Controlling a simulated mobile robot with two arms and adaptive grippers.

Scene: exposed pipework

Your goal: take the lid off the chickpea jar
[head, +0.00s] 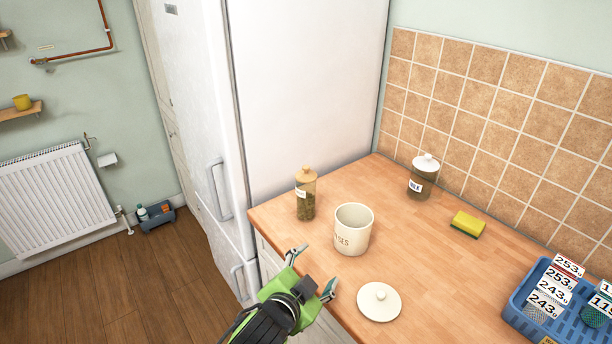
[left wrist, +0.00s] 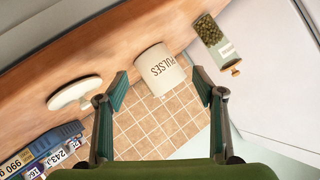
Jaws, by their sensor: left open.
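A cream pot (head: 352,231) stands upright and open on the wooden counter; its lettering reads PULSES in the left wrist view (left wrist: 160,70). A round white knobbed lid (head: 379,302) lies apart on the counter, in front and to the right of it. A glass jar (head: 306,198) with a tan lid and greenish contents stands left of the pot. A glass jar with a white lid (head: 423,178) stands by the tiles. No label reads as chickpea, so I cannot tell which is meant. My left gripper (head: 312,271) is open and empty, near the counter's front edge beside the pot.
A blue crate (head: 527,312) with price-tagged goods stands at the right. A yellow-green sponge (head: 467,225) lies near the tiled wall (head: 490,110). A white fridge (head: 310,90) borders the counter's left end. The counter's middle right is clear.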

